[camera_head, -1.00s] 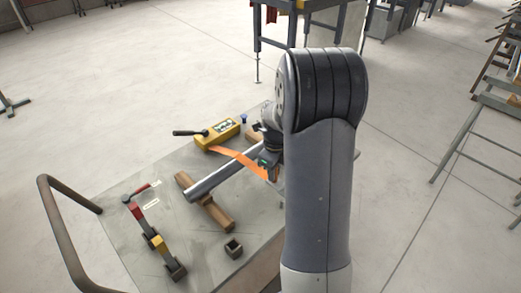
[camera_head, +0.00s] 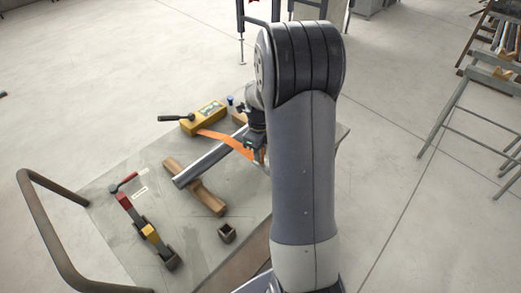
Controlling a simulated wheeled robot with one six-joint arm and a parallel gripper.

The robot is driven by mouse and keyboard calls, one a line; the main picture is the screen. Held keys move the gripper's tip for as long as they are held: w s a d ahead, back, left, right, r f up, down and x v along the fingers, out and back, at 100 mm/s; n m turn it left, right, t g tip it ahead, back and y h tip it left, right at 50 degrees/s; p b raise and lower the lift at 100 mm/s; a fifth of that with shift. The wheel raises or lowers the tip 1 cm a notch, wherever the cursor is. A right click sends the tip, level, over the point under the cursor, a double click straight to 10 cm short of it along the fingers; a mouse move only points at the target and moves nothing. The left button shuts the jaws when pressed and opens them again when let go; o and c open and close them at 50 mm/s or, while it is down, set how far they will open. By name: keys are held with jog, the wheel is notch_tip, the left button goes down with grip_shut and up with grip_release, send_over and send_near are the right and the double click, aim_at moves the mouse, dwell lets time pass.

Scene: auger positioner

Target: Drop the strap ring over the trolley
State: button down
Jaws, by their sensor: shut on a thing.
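An orange strap (camera_head: 226,139) runs from beside the yellow box (camera_head: 204,117) across the grey tube (camera_head: 209,164) to my gripper (camera_head: 258,155). My gripper is small in the view and partly hidden by my arm. It is shut on the strap's right end, low over the right part of the table. The ring itself cannot be made out. The trolley appears to be the grey flat-topped cart (camera_head: 110,225) with a bent tube handle (camera_head: 45,225) at its left. The tube lies on a wooden block (camera_head: 207,200) on the cart.
A red, yellow and black clamp-like tool (camera_head: 148,232) lies at the front left of the cart top. A small dark square bracket (camera_head: 227,233) stands near the front edge. A stand (camera_head: 480,110) is on the floor at right. Open floor surrounds the cart.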

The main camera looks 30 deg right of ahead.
jog(key=shift+f+b, duration=1.2)
jog(key=shift+f, duration=0.9)
jog(key=shift+f+b, duration=1.8)
jog(key=shift+f, duration=0.75)
jog(key=c, duration=1.3)
grip_release()
jog(key=shift+o, duration=0.2)
jog(key=shift+r, duration=0.1)
notch_tip(320, 180, up, 11)
jog(key=shift+f+p, duration=0.15)
jog(key=shift+p, duration=0.3)
jog(key=shift+f, duration=0.1)
notch_tip(320, 180, down, 10)
jog(key=shift+f+b, duration=0.25)
jog(key=shift+b, duration=0.15)
jog(key=shift+r+p, duration=0.45)
jog(key=shift+r, duration=0.1)
